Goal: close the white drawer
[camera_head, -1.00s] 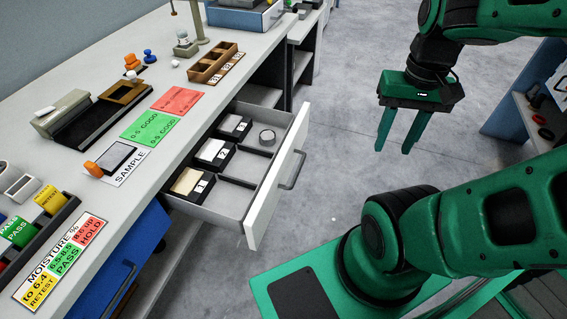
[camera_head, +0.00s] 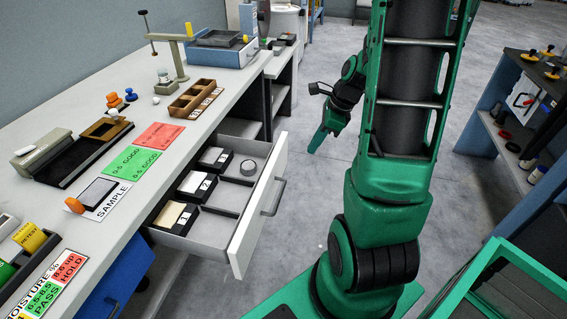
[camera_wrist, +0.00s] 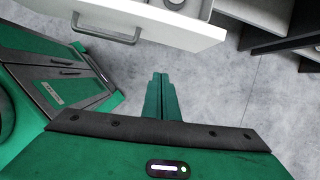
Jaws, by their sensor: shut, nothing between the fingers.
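The white drawer (camera_head: 256,212) is pulled out from under the grey workbench (camera_head: 130,200) and stands open. It holds black trays with numbered cards and a round grey item, and has a grey bar handle on its front (camera_head: 274,197). In the wrist view the drawer front (camera_wrist: 150,22) and handle (camera_wrist: 105,36) are at the top. My gripper (camera_head: 319,146) hangs to the right of and beyond the drawer, apart from it. In the wrist view the fingers of my gripper (camera_wrist: 161,78) are together, with nothing between them, over the floor and short of the drawer front.
The bench top carries a sample card (camera_head: 97,199), coloured paper cards, a wooden tray (camera_head: 193,98) and a blue scale-like box (camera_head: 220,50). A blue drawer (camera_head: 120,275) is left of the white one. Shelving (camera_head: 505,140) stands at right. Floor between is clear.

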